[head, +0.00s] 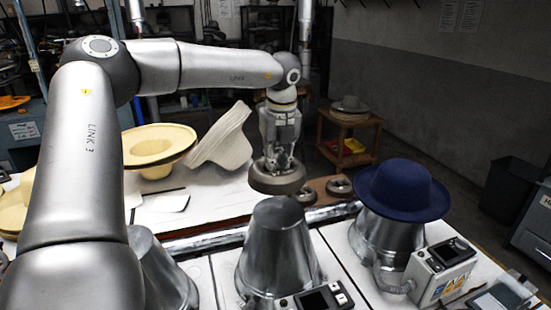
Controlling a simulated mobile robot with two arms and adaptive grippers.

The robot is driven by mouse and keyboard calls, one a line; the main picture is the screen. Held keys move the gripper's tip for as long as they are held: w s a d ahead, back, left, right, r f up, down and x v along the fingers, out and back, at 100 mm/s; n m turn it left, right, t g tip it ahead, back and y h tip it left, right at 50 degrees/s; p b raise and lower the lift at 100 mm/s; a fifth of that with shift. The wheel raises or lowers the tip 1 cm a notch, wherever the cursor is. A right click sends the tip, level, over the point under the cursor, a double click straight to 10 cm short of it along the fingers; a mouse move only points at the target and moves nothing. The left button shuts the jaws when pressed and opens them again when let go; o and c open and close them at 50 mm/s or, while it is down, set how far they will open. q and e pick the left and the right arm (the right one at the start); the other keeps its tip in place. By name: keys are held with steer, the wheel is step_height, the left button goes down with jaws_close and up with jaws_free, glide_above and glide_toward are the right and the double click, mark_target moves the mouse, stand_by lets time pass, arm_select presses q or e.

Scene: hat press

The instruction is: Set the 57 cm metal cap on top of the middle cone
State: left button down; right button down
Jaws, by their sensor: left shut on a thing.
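My left gripper (279,160) points down and is shut on a round, grey-brown metal cap (277,183). The cap is held roughly level, just above and behind the top of the middle cone in the picture. A narrow gap shows between them. No size mark is readable on the cap. My right gripper is not in view.
A blue hat (402,188) sits on the right cone (385,240). My arm partly hides the left cone (165,270). More caps (339,187) lie on a wooden board behind. Pale hat bodies (222,140) and yellow forms (158,145) stand back left. Control boxes (442,270) stand in front.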

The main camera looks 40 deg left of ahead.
arm_select(q)
steer(key=shift+w+d, duration=0.15)
steer(key=shift+w, duration=0.2)
steer(key=shift+s+f+b, duration=0.15)
steer(key=shift+f+b, duration=0.15)
steer(key=shift+f, duration=0.2)
steer(key=shift+f+b, duration=0.55)
steer(key=shift+f, duration=0.85)
steer(key=shift+f+b, duration=0.65)
steer(key=shift+f, duration=1.05)
steer(key=shift+f+b, duration=0.3)
steer(key=shift+f, duration=0.15)
steer(key=shift+f+b, duration=0.6)
steer(key=shift+b, duration=0.25)
steer(key=shift+b, duration=0.35)
